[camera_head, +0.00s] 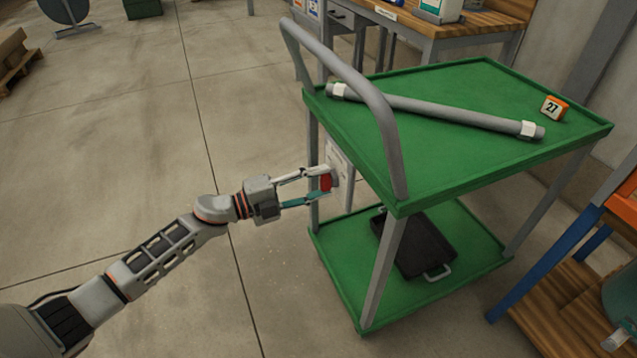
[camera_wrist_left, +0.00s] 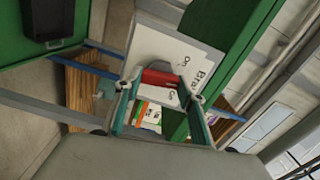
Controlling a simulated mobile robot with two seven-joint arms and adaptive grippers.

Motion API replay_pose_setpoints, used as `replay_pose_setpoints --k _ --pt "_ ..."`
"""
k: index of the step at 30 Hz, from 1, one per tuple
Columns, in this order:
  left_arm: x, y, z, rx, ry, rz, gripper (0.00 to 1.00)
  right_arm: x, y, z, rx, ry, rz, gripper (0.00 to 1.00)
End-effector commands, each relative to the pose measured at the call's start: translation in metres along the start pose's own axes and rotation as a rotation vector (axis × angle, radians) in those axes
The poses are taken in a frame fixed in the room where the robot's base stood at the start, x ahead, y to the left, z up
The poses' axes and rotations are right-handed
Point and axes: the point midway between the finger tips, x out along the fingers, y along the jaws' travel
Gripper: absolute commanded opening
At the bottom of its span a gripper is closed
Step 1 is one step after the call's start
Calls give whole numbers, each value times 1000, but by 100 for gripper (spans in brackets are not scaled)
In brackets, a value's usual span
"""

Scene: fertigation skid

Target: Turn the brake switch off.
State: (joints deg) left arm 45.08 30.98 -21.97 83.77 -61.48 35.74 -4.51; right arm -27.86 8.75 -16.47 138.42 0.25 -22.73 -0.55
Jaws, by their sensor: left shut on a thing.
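The brake switch has a red handle (camera_head: 325,183) on a pale plate (camera_head: 345,166) fixed to the near left side of a green cart (camera_head: 455,165). In the left wrist view, the red handle (camera_wrist_left: 160,77) lies across a grey round base on the white plate (camera_wrist_left: 190,52). The plate is lettered "Brake", with "On" and "Off" marks. My left gripper (camera_head: 319,184) reaches in from the left and is shut on the red handle, one finger on each side. In the left wrist view, its fingertips (camera_wrist_left: 160,88) flank the handle. My right gripper is in neither view.
The cart's grey push handle (camera_head: 352,75) rises close above the switch. A grey pipe (camera_head: 440,108) and an orange marker numbered 27 (camera_head: 554,108) lie on the top shelf. A black tray (camera_head: 415,245) lies on the lower shelf.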

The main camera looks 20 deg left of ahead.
Motion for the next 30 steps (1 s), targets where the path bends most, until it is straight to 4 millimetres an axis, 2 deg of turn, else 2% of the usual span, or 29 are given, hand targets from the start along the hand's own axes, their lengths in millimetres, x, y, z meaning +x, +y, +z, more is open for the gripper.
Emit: replay_pose_setpoints --k 18,30 --pt "-1 6 0 577 2 4 18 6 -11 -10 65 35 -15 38" --pt "0 6 0 856 3 3 18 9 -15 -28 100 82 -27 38"
